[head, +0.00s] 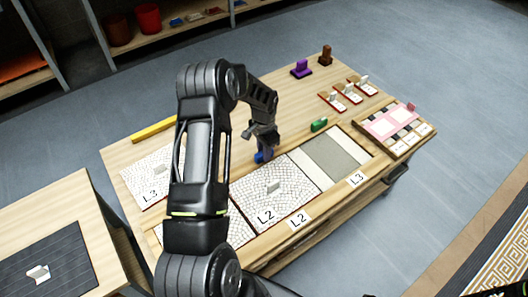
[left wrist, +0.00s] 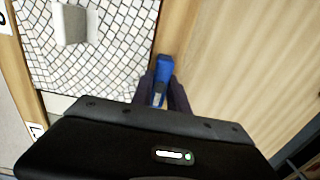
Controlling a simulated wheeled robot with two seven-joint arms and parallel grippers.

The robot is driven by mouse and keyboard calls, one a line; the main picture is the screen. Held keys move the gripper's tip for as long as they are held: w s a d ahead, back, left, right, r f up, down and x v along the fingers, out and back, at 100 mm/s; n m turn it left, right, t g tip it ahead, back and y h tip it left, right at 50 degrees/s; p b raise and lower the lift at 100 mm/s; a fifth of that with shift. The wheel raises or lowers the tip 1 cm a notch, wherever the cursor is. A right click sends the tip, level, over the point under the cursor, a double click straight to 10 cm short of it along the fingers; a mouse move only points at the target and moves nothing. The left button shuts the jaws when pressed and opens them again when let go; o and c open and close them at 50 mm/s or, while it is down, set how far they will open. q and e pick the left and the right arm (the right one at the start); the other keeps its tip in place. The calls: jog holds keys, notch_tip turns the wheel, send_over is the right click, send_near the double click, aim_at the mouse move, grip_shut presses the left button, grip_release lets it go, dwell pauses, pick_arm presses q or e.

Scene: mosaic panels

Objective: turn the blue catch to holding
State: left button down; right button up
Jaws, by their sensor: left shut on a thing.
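The blue catch (head: 261,157) sits at the back edge of the long panel frame on the table, behind the white mosaic panel marked L2 (head: 291,193). My left gripper (head: 265,152) points down and is shut on the catch. In the left wrist view the blue catch (left wrist: 164,68) shows between the two dark fingers (left wrist: 160,88), beside the wooden strip along the mosaic. Part of the catch is hidden by the fingers. A green catch (head: 319,125) sits further right on the same back edge. My right gripper is not in view.
Another mosaic panel marked L3 (head: 150,172) lies at the left, near a yellow bar (head: 153,130). A grey panel (head: 338,155) fills the frame's right part.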

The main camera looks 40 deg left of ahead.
pick_arm(q)
jog(key=shift+n, duration=0.4)
jog(key=n+b, duration=0.2)
jog(key=n, duration=0.1)
jog(key=shift+f, duration=0.1)
jog(key=n+b, duration=0.1)
jog(key=n, duration=0.1)
jog(key=shift+n, duration=0.4)
jog(key=n+b, duration=0.1)
jog(key=n, duration=0.1)
jog(key=shift+n, duration=0.4)
jog(key=n, duration=0.3)
jog(key=shift+n, duration=0.3)
jog(key=n, duration=0.5)
jog(key=c, duration=1.3)
grip_release()
